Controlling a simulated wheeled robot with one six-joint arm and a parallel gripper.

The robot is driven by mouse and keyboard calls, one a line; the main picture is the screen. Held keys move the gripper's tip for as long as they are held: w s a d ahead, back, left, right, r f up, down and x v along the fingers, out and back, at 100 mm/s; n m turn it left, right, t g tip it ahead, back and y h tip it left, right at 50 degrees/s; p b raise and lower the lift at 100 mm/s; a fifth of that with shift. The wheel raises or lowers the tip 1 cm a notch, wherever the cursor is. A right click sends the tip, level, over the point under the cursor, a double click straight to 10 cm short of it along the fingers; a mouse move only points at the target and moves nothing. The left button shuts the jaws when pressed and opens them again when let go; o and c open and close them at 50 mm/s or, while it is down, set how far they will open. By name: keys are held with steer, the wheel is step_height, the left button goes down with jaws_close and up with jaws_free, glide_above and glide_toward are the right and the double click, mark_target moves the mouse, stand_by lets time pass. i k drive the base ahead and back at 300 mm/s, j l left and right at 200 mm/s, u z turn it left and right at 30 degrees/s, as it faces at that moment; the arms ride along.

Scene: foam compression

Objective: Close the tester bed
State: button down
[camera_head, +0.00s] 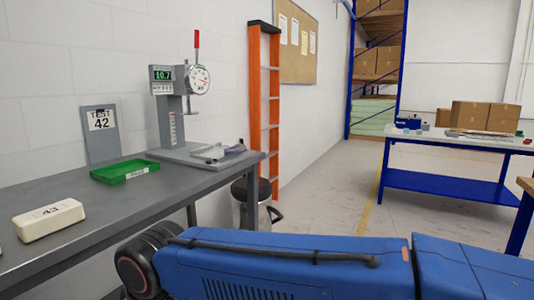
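The tester (170,110) stands on the grey workbench (110,222) by the wall, with a lit green readout of 10.7, a round dial gauge (199,80) and an upright red lever (196,45). Its grey base (182,154) lies flat on the bench. A small grey bed-like part (217,154) sits at the right end of the base, near the bench's right end. It is small in view, and I cannot tell how far open it is. My blue arm crosses the bottom of the picture, but my gripper is not in view.
A green tray (124,170) and a sign reading TEST 42 (101,135) are left of the tester. A cream block marked 43 (48,221) lies at the bench front.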

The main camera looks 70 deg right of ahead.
mark_target(216, 152)
steer(key=z, duration=1.55)
steer(key=i+l, duration=0.15)
steer(key=l, duration=0.15)
